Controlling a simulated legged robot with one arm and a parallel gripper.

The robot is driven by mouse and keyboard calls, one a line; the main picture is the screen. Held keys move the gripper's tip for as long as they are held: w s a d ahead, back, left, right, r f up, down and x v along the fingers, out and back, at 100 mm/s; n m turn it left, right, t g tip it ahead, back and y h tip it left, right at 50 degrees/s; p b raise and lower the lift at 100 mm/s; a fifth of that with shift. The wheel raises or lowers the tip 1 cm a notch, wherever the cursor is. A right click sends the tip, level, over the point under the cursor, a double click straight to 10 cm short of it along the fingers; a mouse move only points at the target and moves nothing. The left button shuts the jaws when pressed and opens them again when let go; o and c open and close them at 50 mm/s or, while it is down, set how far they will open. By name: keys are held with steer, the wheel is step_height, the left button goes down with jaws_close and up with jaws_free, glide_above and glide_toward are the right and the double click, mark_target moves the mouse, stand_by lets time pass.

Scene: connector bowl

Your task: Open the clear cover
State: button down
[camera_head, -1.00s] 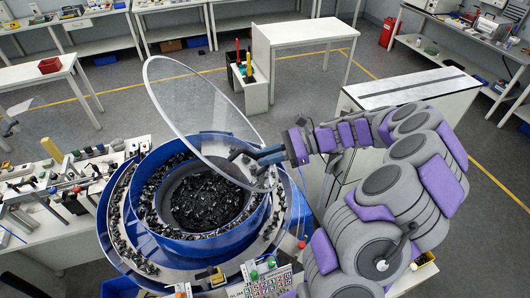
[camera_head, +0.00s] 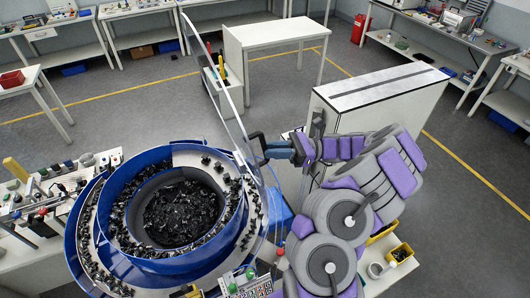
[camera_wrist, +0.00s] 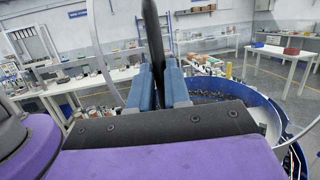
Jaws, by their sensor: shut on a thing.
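The clear cover (camera_head: 226,100) is a thin round transparent disc, standing steeply on edge at the right side of the blue bowl feeder (camera_head: 120,185), seen almost edge-on in the head view. The bowl's top is uncovered, and small black connectors (camera_head: 180,208) show inside. My gripper (camera_head: 257,148) is at the cover's lower right part. In the wrist view its two blue fingers (camera_wrist: 160,85) are closed around a dark upright bar (camera_wrist: 153,40), apparently the cover's handle. The exact contact is hidden by the fingers.
A white cabinet (camera_head: 375,100) stands to the right, close behind my arm. Yellow bins (camera_head: 400,253) lie below it. A cluttered bench (camera_head: 45,215) is at left. A white table (camera_head: 275,38) stands behind, with open grey floor between.

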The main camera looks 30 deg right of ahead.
steer(key=shift+v, duration=1)
steer(key=c, duration=1.4)
jaws_free()
steer(key=shift+w+a+r, duration=0.2)
steer(key=shift+a, duration=0.05)
steer(key=shift+o, duration=1.4)
steer(key=shift+w+a, duration=0.1)
steer(key=shift+a, duration=0.2)
